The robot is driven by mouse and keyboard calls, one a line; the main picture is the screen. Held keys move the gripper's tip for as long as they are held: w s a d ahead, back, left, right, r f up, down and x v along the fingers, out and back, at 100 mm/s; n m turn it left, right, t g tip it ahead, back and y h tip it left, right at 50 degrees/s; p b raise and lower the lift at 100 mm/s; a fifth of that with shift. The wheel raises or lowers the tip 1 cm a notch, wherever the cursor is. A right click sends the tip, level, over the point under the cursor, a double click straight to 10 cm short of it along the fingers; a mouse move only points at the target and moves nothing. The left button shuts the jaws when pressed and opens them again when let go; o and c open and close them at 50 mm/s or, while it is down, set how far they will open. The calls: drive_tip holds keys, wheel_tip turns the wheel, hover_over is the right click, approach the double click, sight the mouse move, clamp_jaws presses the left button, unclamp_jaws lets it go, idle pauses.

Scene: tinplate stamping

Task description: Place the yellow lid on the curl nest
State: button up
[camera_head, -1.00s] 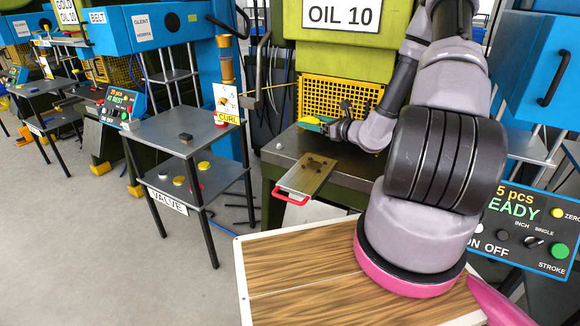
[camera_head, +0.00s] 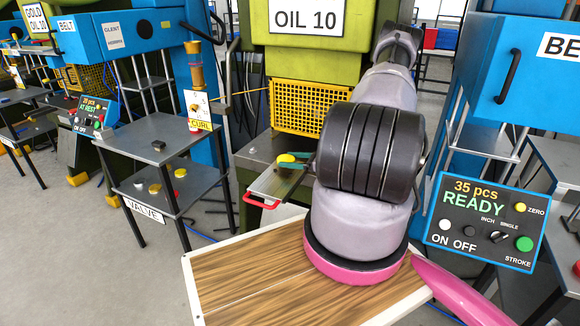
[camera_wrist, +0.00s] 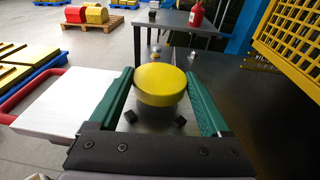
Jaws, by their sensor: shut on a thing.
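My gripper (camera_wrist: 160,80) is shut on the yellow lid (camera_wrist: 158,86), a round disc between its two green fingers in the wrist view. In the head view the lid (camera_head: 286,158) and green fingertips show small beside the press, just left of my arm, over the far end of the red-handled plate. A CURL sign (camera_head: 201,125) stands at the back right corner of the dark two-level table (camera_head: 130,133), left of my gripper. A small dark block (camera_head: 158,145) is on that table's top. I cannot tell which part is the curl nest.
The plate with a red handle (camera_head: 262,202) juts from the press bed, beside yellow mesh (camera_head: 310,106). A wooden-topped board (camera_head: 250,275) is in front of me. A control panel (camera_head: 490,222) stands at right.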

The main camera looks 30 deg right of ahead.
drive_tip(key=shift+f, duration=1.25)
drive_tip(key=shift+f, duration=0.15)
drive_tip(key=o, duration=1.1)
drive_tip(key=shift+d+r, duration=0.1)
drive_tip(key=shift+r, duration=0.1)
drive_tip(key=v, duration=1.2)
drive_tip(key=shift+f, duration=0.1)
